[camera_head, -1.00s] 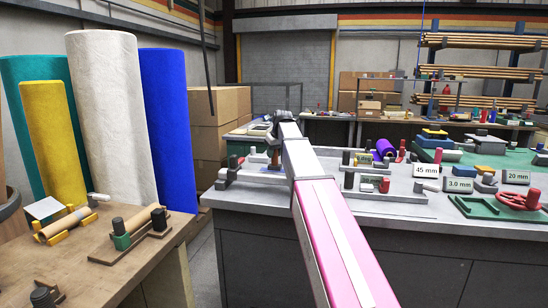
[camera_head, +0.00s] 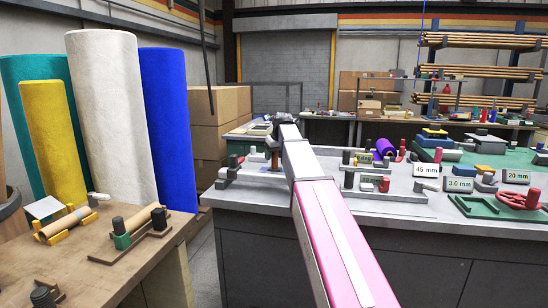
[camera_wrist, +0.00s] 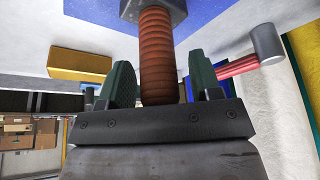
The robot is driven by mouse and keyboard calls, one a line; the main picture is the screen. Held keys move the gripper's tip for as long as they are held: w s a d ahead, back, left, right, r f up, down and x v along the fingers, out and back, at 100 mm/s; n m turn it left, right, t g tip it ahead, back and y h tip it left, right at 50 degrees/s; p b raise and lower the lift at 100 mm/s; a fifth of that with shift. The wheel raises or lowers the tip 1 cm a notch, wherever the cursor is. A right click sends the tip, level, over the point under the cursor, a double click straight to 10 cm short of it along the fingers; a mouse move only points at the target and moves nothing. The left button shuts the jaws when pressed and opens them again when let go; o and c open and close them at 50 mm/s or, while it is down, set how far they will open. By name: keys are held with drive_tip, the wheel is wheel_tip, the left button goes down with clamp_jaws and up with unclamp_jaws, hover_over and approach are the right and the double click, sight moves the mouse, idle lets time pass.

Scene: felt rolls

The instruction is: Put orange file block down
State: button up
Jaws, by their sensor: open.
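An orange-brown ribbed piece, which I take as the orange file block (camera_wrist: 157,60), lies between the fingers of my gripper (camera_wrist: 160,88) in the wrist view. A dark grey block joins its far end. My gripper is open, with one green finger on each side of the ribbed piece. Narrow gaps seem to show beside it, but I cannot tell whether a finger touches it. In the head view my gripper (camera_head: 277,146) is at the left end of the grey bench, partly hidden by my arm. A small orange-brown part shows there just below it.
The grey bench (camera_head: 400,208) carries a purple roll (camera_head: 384,148), labelled gauges and a red handwheel (camera_head: 518,199) to the right. A wooden table (camera_head: 150,262) stands at left before tall felt rolls. The wrist view shows a yellow block (camera_wrist: 80,66) and a red-handled tool (camera_wrist: 238,66).

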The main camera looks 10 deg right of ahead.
drive_tip(key=v, duration=1.1)
drive_tip(key=shift+r, duration=0.35)
drive_tip(key=shift+s, duration=0.2)
